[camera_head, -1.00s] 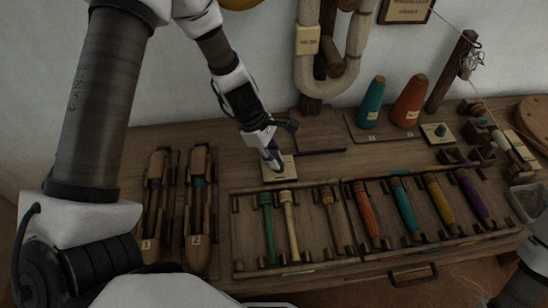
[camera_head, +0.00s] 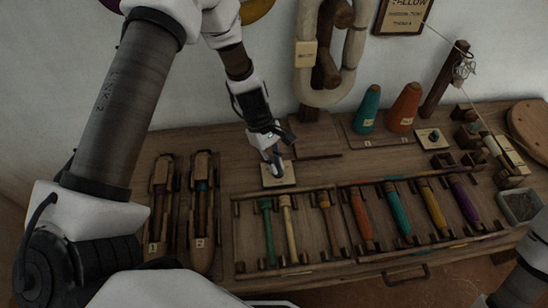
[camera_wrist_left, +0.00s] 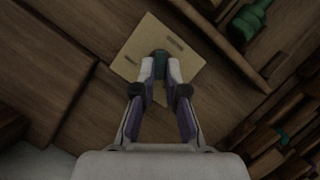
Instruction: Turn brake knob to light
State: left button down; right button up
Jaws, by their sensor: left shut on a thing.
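A small teal knob (camera_wrist_left: 160,56) stands on a square pale plate (camera_wrist_left: 178,42) with dark marks in the left wrist view. The plate (camera_head: 288,181) also shows in the head view, at the back edge of the rack of bobbins. My left gripper (camera_wrist_left: 160,68) reaches down over the knob and is shut on it, one fingertip on each side. In the head view the left gripper (camera_head: 275,165) covers the knob. The marks on the plate are too small to read. My right gripper is out of view.
Racks of coloured bobbins (camera_head: 404,210) lie in front and to the right. Two shuttles (camera_head: 201,215) lie to the left. Teal (camera_head: 367,110) and orange (camera_head: 404,108) cones stand behind. Another pale plate with a dark knob (camera_head: 434,137) lies at the right.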

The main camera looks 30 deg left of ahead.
pick_arm(q)
jog(key=m+p, duration=0.1)
jog(key=m, duration=0.1)
jog(key=m+g, duration=0.1)
jog(key=shift+w+d+m+y+p, duration=0.1)
jog(key=shift+w+m+y+p, duration=0.1)
jog(key=shift+m+y+p, duration=0.15)
jog(key=shift+w+d+m+g+y+p, duration=0.1)
jog(key=shift+m+g+y+p, duration=0.15)
jog(key=shift+m, duration=0.65)
jog(key=shift+w+m+g+y+p, duration=0.1)
jog(key=shift+m+g+p, duration=0.2)
jog(key=shift+m, duration=0.55)
jog(key=c, duration=1.2)
grip_release()
jog(key=v, duration=0.7)
jog(key=shift+w+r, duration=0.1)
jog(key=shift+r, duration=0.1)
